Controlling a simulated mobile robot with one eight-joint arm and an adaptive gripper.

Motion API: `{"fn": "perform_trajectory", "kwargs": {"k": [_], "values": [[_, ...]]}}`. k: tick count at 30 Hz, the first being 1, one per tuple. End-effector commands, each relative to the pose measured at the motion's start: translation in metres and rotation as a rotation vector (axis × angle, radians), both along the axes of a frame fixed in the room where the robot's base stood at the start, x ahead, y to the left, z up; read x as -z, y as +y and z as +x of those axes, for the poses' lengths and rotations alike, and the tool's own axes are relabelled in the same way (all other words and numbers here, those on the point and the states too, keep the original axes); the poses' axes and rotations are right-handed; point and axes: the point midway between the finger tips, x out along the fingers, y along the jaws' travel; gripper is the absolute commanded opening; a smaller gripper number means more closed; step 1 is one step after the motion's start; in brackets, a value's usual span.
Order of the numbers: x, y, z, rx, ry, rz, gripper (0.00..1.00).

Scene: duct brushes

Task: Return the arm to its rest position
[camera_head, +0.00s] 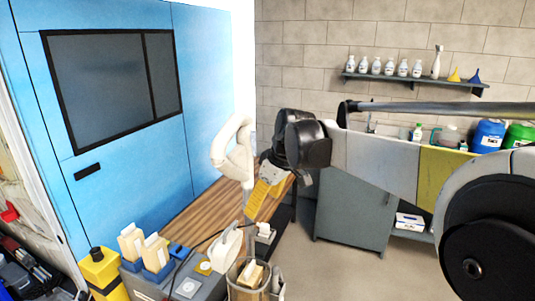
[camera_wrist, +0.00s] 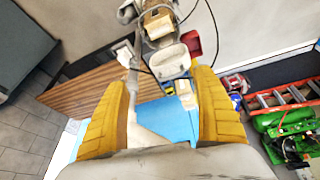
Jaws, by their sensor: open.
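My gripper (camera_head: 266,192) is in the middle of the head view, at the end of my black and grey arm. It hangs over the wooden bench top, with its yellow fingers pointing down. In the wrist view my gripper (camera_wrist: 162,105) has its two yellow fingers wide apart, with nothing held between them. A pale curved duct-like piece on an upright post (camera_head: 232,150) stands just left of my gripper in the head view. I cannot tell the exact gap between them.
A wooden bench top (camera_head: 205,208) runs beside a blue wall (camera_head: 208,90). A grey caddy (camera_head: 190,283) with pale brushes and a round container (camera_head: 248,280) stand in front. A grey cabinet (camera_head: 352,215) is at the back right. The floor (camera_head: 335,275) before it is clear.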

Motion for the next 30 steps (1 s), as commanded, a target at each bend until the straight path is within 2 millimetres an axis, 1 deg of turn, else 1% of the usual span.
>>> {"fn": "perform_trajectory", "kwargs": {"k": [1,2,3,5,6,8,9,11,12,14,15,18,21,24,27,30], "values": [[0.002,-0.024,-0.02,0.071,-0.011,0.001,0.79],[0.001,-0.037,-0.03,0.117,-0.019,0.003,0.79],[0.0,-0.053,-0.045,0.177,-0.027,0.007,0.79],[0.002,-0.077,-0.068,0.266,-0.043,0.014,0.79],[0.005,-0.092,-0.083,0.323,-0.056,0.019,0.79],[0.012,-0.114,-0.108,0.41,-0.072,0.029,0.79],[0.018,-0.128,-0.125,0.468,-0.083,0.036,0.79],[0.03,-0.147,-0.151,0.552,-0.101,0.049,0.79],[0.039,-0.159,-0.168,0.608,-0.116,0.058,0.79],[0.055,-0.176,-0.193,0.688,-0.135,0.073,0.79],[0.067,-0.186,-0.208,0.738,-0.149,0.082,0.79],[0.094,-0.206,-0.241,0.847,-0.178,0.108,0.79],[0.117,-0.219,-0.263,0.927,-0.201,0.129,0.79],[0.13,-0.226,-0.275,0.973,-0.215,0.143,0.79],[0.135,-0.229,-0.28,0.992,-0.221,0.149,0.79],[0.135,-0.229,-0.28,0.995,-0.222,0.151,0.79]]}}
